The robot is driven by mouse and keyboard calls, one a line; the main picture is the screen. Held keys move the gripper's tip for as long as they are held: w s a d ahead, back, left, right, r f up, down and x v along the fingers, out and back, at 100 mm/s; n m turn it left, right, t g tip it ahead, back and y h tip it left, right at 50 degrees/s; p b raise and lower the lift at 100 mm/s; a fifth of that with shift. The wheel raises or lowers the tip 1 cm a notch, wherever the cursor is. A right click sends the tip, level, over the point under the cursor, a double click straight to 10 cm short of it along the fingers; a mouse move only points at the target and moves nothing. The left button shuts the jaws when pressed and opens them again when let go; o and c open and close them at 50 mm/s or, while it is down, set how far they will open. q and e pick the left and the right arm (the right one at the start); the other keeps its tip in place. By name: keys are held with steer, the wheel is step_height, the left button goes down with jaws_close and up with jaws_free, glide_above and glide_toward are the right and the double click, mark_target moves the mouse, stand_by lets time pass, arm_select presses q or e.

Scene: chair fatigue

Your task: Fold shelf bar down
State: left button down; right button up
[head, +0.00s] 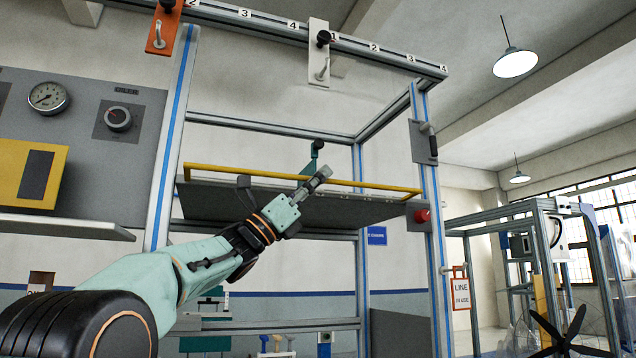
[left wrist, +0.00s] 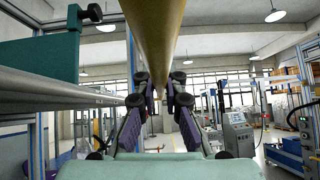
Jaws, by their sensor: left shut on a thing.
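The yellow shelf bar (head: 235,172) runs along the front of a grey shelf (head: 225,202) in the aluminium frame, slightly above the shelf's edge. My left gripper (head: 322,177) reaches up from the lower left and is shut on the bar right of its middle. In the left wrist view the bar (left wrist: 154,40) runs away from the camera between the two purple-padded fingers of my gripper (left wrist: 154,100). The gripper hides a short stretch of the bar. My right gripper is in neither view.
A numbered rail (head: 270,24) with an orange hook plate (head: 159,38) and a white one (head: 318,75) hangs above. A grey gauge panel (head: 95,160) stands left. A red button (head: 422,216) sits on the right post. A teal part (left wrist: 45,60) is close beside the bar.

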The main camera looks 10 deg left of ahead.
arm_select(q)
steer(key=m+g+p, duration=0.1)
steer(key=m+g, duration=0.1)
steer(key=shift+w+f+m+h+p, duration=0.1)
steer(key=shift+m+h+p, duration=0.2)
steer(key=shift+m+h, duration=0.1)
steer(key=shift+f+m+g+h+p, duration=0.3)
steer(key=shift+m+g+p, duration=0.4)
steer(key=shift+m+g, duration=0.3)
steer(key=shift+f+m+g+h+p, duration=0.15)
steer(key=shift+f+m+g+p, duration=0.15)
steer(key=shift+m+g+p, duration=0.35)
steer(key=shift+f+m+g+h+p, duration=0.15)
steer(key=shift+f+m+g+p, duration=0.2)
steer(key=shift+m+g, duration=0.4)
steer(key=c, duration=1.4)
jaws_free()
steer(key=shift+r, duration=0.1)
steer(key=shift+a, duration=0.15)
steer(key=v, duration=1.2)
